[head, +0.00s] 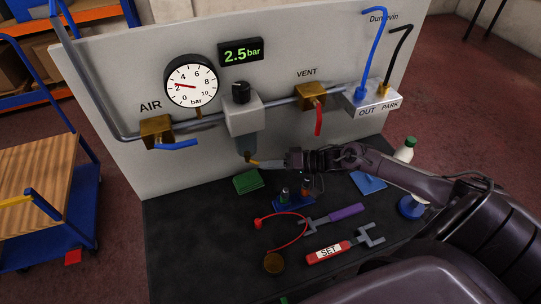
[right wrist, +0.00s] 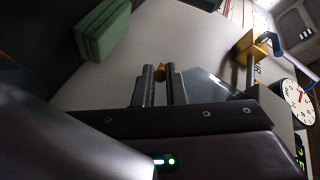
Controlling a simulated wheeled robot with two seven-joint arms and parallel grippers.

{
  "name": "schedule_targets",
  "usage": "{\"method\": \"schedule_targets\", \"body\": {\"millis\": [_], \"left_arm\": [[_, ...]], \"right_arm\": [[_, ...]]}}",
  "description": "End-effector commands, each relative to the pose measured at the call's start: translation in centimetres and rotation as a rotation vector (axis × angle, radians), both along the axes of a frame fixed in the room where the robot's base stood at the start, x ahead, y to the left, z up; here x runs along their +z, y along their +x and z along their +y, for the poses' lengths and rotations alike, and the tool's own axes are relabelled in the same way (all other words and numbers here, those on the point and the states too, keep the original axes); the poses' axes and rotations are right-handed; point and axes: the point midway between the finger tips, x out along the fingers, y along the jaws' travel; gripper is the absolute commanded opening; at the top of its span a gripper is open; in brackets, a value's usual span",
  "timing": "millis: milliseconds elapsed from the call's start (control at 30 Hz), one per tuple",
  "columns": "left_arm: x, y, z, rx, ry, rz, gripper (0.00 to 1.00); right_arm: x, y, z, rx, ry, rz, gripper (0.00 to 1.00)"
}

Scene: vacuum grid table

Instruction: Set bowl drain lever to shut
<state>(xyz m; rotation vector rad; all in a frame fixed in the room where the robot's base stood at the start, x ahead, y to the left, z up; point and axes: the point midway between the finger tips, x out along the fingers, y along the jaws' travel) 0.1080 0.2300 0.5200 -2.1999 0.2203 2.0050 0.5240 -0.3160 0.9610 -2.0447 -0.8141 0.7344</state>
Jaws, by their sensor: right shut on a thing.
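The clear grey filter bowl (head: 246,145) hangs under the grey regulator body (head: 242,116) on the panel. A small yellow drain lever (head: 253,161) shows at the bowl's lower end, next to my right gripper (head: 262,163). In the right wrist view the yellow lever (right wrist: 160,72) sits between the two dark fingertips (right wrist: 160,85). My right gripper is shut on it. The fingers hide most of the lever, so I cannot tell its exact angle. My left gripper is not in view.
A pressure gauge (head: 191,86), blue-handled AIR valve (head: 158,131) and red-handled VENT valve (head: 311,95) are on the panel. Below lie a green block (head: 248,181), a red SET tool (head: 327,252), a purple-handled tool (head: 346,213) and a red cable loop (head: 304,228).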

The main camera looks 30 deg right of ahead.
Motion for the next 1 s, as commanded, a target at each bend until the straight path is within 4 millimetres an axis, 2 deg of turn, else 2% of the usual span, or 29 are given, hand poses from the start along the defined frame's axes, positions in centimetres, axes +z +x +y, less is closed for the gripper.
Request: {"method": "schedule_targets", "body": {"millis": [300,333,500,800,1000], "left_arm": [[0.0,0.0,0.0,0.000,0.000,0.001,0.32],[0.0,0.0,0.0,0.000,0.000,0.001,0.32],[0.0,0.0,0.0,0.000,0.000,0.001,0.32],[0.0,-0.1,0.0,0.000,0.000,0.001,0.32],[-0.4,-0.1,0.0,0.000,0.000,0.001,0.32]], "right_arm": [[0.1,0.1,0.0,-0.002,0.001,-0.004,0.00],[0.1,0.1,0.0,-0.002,0.001,-0.004,0.13],[0.0,0.0,0.0,-0.002,0.000,-0.002,0.32],[0.0,-0.2,-0.2,-0.003,-0.001,0.000,0.32],[0.3,-1.8,-2.0,-0.003,-0.003,0.003,0.32]]}}
